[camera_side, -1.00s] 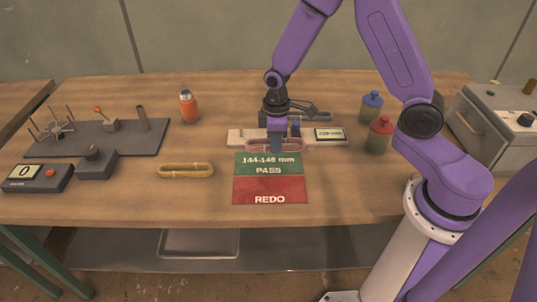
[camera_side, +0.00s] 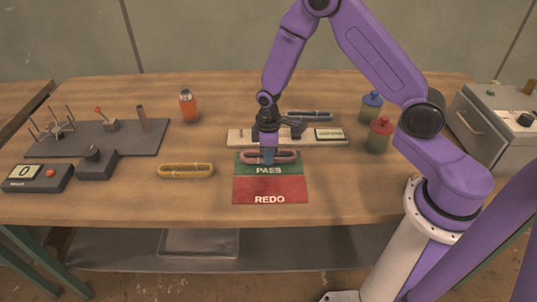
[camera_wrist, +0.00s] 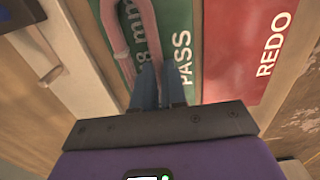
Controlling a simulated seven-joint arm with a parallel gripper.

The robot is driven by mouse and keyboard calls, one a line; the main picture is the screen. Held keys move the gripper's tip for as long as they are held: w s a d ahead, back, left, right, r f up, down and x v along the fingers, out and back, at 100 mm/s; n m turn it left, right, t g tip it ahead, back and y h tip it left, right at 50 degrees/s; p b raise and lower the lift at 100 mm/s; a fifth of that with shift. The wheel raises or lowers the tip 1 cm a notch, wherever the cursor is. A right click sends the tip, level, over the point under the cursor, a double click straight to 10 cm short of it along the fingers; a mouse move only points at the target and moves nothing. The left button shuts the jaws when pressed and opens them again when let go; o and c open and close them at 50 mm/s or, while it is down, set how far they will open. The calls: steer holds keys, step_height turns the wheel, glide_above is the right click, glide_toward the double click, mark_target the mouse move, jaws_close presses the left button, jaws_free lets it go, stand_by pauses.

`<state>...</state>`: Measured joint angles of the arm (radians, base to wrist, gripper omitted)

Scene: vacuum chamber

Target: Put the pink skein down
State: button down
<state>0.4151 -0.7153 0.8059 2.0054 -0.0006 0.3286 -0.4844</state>
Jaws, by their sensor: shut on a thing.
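My gripper (camera_side: 268,158) is shut on the skein's near side, pointing down. In the wrist view, the gripper's blue fingers (camera_wrist: 158,85) pinch one strand of the pink skein (camera_wrist: 112,22) above the green mat (camera_wrist: 180,22). I cannot tell whether the skein touches the mat. The red REDO mat (camera_side: 270,184) lies directly in front of the green one and is empty.
A pale measuring gauge (camera_side: 240,136) with a display lies just behind the mats. A yellow skein (camera_side: 185,171) lies to the left. An orange bottle (camera_side: 188,105) and two lidded jars, blue-topped (camera_side: 371,106) and red-topped (camera_side: 379,135), stand farther out. Bare table lies right of the mats.

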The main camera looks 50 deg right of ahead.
steer(key=shift+f, duration=0.15)
steer(key=c, duration=1.2)
jaws_free()
step_height(320, 180, up, 12)
steer(key=shift+r, duration=0.2)
steer(key=s+r+n, duration=0.1)
steer(key=s+r, duration=0.2)
steer(key=s, duration=0.6)
steer(key=s+r+n, duration=0.1)
steer(key=s+r, duration=0.2)
steer(key=s, duration=0.7)
steer(key=s+r+n, duration=0.1)
steer(key=s+r, duration=0.2)
steer(key=s, duration=0.6)
steer(key=shift+s+a+r+n, duration=0.1)
steer(key=shift+s+a+n, duration=0.15)
steer(key=shift+a+n, duration=0.05)
